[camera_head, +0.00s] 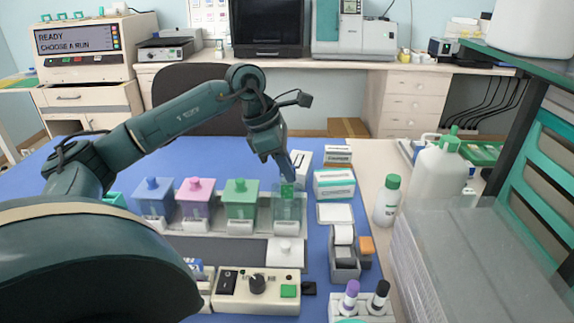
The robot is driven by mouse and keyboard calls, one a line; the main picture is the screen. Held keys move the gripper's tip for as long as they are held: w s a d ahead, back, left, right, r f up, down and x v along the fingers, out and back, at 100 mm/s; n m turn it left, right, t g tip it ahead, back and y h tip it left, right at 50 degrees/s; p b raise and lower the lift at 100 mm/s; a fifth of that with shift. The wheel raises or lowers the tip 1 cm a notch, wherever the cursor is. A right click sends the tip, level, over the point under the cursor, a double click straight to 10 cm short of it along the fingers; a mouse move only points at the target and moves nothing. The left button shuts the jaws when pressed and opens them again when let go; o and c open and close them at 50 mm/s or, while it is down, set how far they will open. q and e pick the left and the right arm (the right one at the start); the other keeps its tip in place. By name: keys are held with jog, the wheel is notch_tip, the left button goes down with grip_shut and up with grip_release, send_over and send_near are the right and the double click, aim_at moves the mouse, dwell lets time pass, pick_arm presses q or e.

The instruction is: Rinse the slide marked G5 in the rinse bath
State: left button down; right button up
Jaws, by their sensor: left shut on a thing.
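My left gripper (286,174) points down, shut on a slide with a green end (288,188), just over and at the mouth of the clear greenish bath (289,213). The slide's lower part seems to be inside the bath, but the wall blurs it. Its mark is too small to read. This bath is uncovered and is the rightmost in a row with lidded blue (154,203), pink (196,202) and green (241,204) jars. My right gripper is not in view.
A control box (256,290) with a knob and green button stands in front. Cartons (334,184), a white dish (335,214), a grey holder (344,262) and a green-capped bottle (387,203) stand to the right. Two capped bottles (350,298) stand at the front.

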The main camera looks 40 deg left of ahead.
aim_at(283, 176)
pick_arm(q)
jog(key=shift+f+b, duration=0.55)
jog(key=shift+f, duration=0.4)
jog(key=shift+f+b, duration=0.5)
jog(key=shift+f, duration=0.15)
jog(key=shift+f+b, duration=0.5)
jog(key=shift+f, duration=0.15)
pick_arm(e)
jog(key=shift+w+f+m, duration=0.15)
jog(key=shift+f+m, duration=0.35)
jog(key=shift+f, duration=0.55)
